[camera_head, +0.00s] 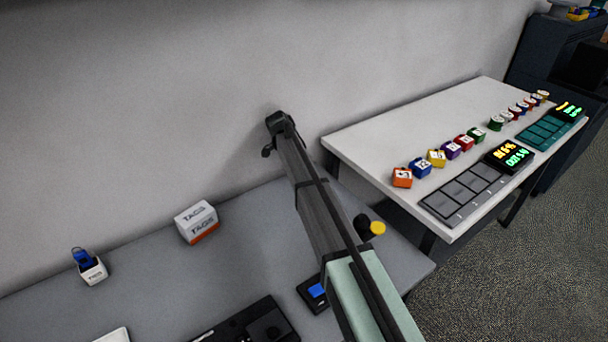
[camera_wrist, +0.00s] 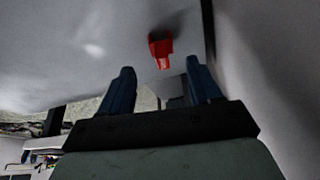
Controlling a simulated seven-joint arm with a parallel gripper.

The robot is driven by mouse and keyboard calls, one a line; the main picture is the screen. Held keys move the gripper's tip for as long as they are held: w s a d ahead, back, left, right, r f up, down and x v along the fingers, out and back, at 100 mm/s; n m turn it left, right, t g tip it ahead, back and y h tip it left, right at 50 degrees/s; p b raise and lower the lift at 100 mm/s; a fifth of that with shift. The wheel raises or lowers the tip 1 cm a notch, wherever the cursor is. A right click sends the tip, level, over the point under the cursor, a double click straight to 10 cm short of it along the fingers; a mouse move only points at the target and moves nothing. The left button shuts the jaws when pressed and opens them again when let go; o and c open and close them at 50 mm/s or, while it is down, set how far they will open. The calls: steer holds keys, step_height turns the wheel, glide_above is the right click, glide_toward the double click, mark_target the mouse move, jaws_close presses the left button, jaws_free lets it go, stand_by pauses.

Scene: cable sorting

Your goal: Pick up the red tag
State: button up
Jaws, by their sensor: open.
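The red tag (camera_wrist: 160,48) shows in the wrist view as a small bright red piece on a pale grey surface, just beyond the gap between my fingertips. My gripper (camera_wrist: 158,75) is open, with one dark blue finger on each side and nothing between them. The tag looks apart from both fingers. In the head view my arm runs across the middle of the picture, and I cannot clearly make out the fingers. I cannot pick out the tag in the head view.
In the head view, a TAGS box (camera_head: 197,222) and a small white holder with a blue item (camera_head: 90,266) stand on the grey desk (camera_head: 140,262). A white table (camera_head: 400,128) on the right carries several numbered coloured blocks and dark trays. A wall runs behind.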

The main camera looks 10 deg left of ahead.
steer(key=x, duration=0.5)
steer(key=shift+a, duration=0.25)
steer(key=c, duration=1.1)
